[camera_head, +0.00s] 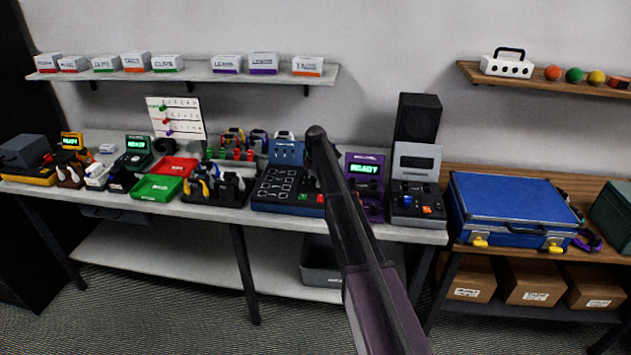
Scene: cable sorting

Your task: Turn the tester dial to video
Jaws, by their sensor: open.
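A blue panel unit with a raised back (287,152) stands mid-bench, with outlined symbols and small green and red parts on its dark top. Beside it is a purple device (364,168) with a green lit display that seems to read READY. A grey device (415,165) with blue and orange controls stands at the bench's right end. I cannot tell which one is the tester, and no dial or its setting can be made out. My arm rises in front of the blue unit and hides part of it. My gripper is not visible.
Red (179,166) and green (157,188) trays and smaller devices crowd the bench's left half. A black speaker (417,117) stands behind the grey device. A blue case (515,205) lies on the wooden bench at right. A shelf (200,76) with labelled boxes hangs above.

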